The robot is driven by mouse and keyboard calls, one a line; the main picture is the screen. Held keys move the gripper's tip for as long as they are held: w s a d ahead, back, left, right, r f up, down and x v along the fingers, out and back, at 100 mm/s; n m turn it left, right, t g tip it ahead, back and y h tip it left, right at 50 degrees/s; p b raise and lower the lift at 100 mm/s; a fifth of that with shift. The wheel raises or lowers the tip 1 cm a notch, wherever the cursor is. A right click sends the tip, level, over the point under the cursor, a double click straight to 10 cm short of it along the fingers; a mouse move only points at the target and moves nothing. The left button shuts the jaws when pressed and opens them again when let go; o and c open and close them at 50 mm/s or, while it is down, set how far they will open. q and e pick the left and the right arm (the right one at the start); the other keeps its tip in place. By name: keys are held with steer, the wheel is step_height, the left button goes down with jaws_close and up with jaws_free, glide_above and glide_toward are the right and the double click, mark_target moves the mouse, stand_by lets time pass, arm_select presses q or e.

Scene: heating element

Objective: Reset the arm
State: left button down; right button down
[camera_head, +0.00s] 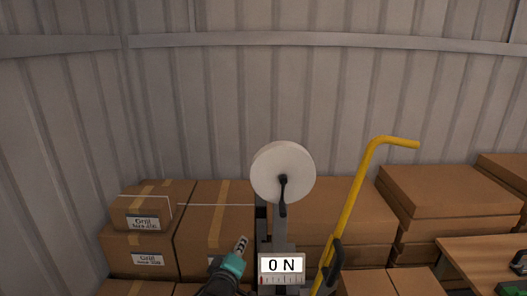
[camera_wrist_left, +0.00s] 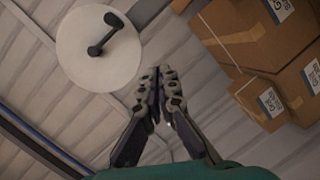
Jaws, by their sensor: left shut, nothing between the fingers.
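My left gripper (camera_head: 241,245) is at the lower middle of the head view, pointing up, just left of a grey post. Its fingers are shut together with nothing between them, as the left wrist view (camera_wrist_left: 155,85) shows. A white round disc (camera_head: 283,172) with a black crank handle (camera_head: 283,190) stands on the post, above and right of the gripper and apart from it. The disc also shows at the upper left of the left wrist view (camera_wrist_left: 85,60). A white display (camera_head: 281,265) reading "0 N" is on the post. My right gripper is not in view.
Labelled cardboard boxes (camera_head: 215,225) are stacked behind and left of the post, with more boxes (camera_head: 430,200) at the right. A yellow bar with a bent top (camera_head: 350,205) rises right of the post. A wooden table (camera_head: 480,262) is at the lower right. A corrugated wall (camera_head: 330,100) is behind.

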arm_select(q)
steer(key=s+a+f+m+g+y+b, duration=0.1)
steer(key=s+a+f+m+g+b, duration=0.2)
steer(key=s+f, duration=0.5)
steer(key=s+a+f+m+g+y+b, duration=0.1)
steer(key=s+a+f+m+g+b, duration=0.2)
steer(key=s, duration=1.3)
steer(key=a+f+m+g, duration=0.2)
steer(key=a+f+m, duration=0.2)
steer(key=a+f, duration=0.1)
steer(key=shift+f+y, duration=0.35)
steer(key=shift+y, duration=0.05)
